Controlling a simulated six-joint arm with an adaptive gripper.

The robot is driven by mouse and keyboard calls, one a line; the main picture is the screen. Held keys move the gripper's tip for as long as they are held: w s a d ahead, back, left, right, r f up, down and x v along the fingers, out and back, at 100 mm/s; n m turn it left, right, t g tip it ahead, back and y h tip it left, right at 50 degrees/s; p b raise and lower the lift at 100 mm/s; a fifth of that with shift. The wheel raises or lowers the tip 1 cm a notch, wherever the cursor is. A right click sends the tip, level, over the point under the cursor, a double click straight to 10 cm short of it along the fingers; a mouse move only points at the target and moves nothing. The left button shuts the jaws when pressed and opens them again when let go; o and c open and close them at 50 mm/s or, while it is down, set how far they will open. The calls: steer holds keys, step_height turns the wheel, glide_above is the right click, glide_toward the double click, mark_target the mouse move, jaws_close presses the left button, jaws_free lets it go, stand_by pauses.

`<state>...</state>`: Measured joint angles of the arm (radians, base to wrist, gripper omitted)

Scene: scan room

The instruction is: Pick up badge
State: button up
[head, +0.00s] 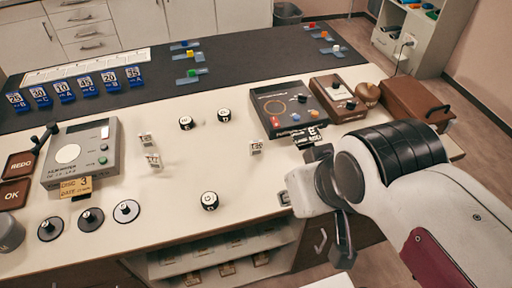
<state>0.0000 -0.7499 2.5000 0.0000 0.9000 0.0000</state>
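No thing in the head view can be told for certain as the badge. A small black and white card with a letter E (309,137) is close to the upper dark finger of my gripper (331,199); I cannot tell whether they touch. Small white printed tags stand on the pale table, one at the middle (257,147) and two on the left (147,140) (152,161). My gripper is at the table's right front edge, partly hidden by my wrist. Its dark fingers look spread apart, with nothing visible between them.
A grey device (80,155) and brown REDO (19,165) and OK (14,194) blocks are at left. A dark console (290,108) and a brown box (417,105) are at right. Blue number cards (64,91) line the back left.

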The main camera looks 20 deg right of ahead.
steer(key=shift+o, duration=1.1)
steer(key=shift+w, duration=0.1)
